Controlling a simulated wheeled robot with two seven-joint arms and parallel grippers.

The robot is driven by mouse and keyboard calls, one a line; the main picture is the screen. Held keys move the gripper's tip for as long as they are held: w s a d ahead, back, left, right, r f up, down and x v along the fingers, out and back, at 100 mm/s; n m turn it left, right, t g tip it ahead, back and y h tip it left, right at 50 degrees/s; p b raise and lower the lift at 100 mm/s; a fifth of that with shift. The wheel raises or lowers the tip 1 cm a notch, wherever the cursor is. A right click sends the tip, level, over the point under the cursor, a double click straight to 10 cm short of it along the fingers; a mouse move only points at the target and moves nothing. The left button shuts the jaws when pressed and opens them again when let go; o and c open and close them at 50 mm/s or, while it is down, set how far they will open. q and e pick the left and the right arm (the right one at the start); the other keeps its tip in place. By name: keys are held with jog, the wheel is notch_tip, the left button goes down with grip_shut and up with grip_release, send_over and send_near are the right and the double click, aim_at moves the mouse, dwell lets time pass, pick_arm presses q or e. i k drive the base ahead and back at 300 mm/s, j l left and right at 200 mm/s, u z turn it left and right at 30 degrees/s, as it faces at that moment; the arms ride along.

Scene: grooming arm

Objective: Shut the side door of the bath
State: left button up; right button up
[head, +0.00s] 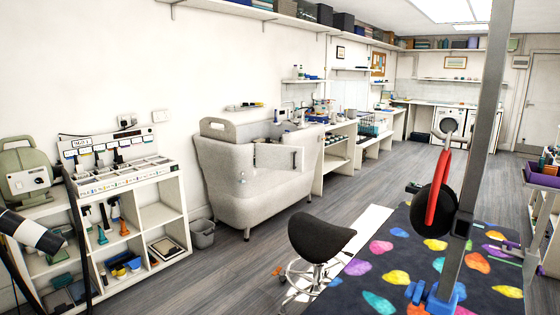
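The bath (228,185) is a pale grey tub on short legs against the left wall, in the middle of the head view. Its side door (272,157) is a pale panel high on the long front side, with a dark upright bar near its right end. The panel appears to stand out from the tub wall, but I cannot tell how far it is open. Neither of my grippers shows in the head view, and nothing is seen touching the door.
A black-seated stool (320,238) stands on the floor in front of the bath. A patterned table (390,262) with a grey upright post (483,130) fills the right foreground. A small bin (203,234) stands left of the bath.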

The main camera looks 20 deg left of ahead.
aim_at(289, 159)
jog(key=i+j+u, duration=0.3)
jog(key=j+u, duration=0.15)
jog(key=i+j+u, duration=0.7)
jog(key=u, duration=0.2)
jog(key=i+j, duration=0.1)
jog(key=i, duration=0.3)
jog(key=i+j+z, duration=0.15)
jog(key=i, duration=0.7)
jog(key=j+z, duration=0.05)
